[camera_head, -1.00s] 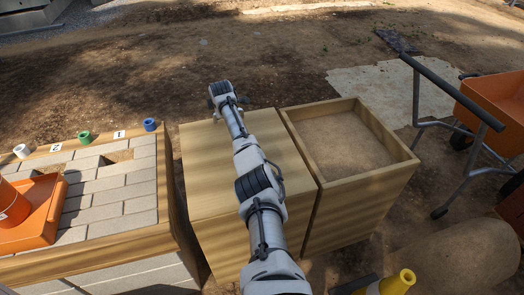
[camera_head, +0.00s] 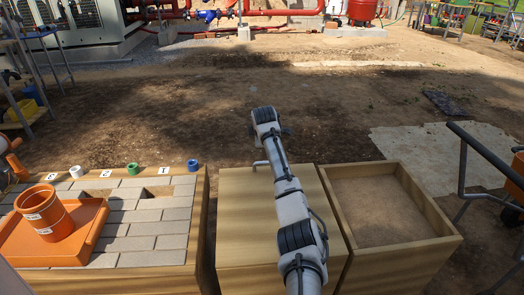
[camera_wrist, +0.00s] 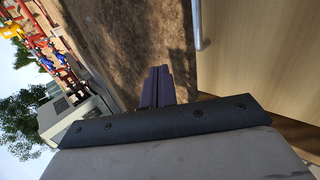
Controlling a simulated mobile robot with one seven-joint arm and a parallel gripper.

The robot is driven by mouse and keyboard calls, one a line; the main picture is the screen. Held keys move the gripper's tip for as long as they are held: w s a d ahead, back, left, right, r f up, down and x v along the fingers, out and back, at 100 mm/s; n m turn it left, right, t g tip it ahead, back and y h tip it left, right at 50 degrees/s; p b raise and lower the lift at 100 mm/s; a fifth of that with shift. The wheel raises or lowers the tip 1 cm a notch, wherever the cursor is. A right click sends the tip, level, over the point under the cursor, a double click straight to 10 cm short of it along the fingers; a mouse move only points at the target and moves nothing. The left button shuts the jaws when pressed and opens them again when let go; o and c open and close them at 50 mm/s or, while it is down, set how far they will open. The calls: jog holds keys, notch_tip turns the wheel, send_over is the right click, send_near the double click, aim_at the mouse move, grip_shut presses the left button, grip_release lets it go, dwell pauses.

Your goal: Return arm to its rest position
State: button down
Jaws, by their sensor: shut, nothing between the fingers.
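My arm reaches up and away from the bottom of the head view, over a wooden cabinet (camera_head: 245,215). Its far joint stands in front of the dirt ground past the cabinet's back edge. The fingers are seen against bare dirt, to the left of a pale wooden panel (camera_wrist: 265,60) with a metal bar handle (camera_wrist: 197,25). No contact with the panel shows.
A sand-filled wooden box (camera_head: 447,240) adjoins the cabinet on the right. On the left, a brick-topped bench (camera_head: 155,228) holds an orange tray (camera_head: 75,250), an orange pipe piece (camera_head: 45,212) and small coloured rings. A cart frame (camera_head: 485,155) stands far right. Open dirt lies beyond.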

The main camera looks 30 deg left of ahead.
jog(key=shift+s+d+r, duration=0.1)
jog(key=shift+r, duration=0.55)
jog(key=shift+s+d+r, duration=0.1)
jog(key=shift+r, duration=0.55)
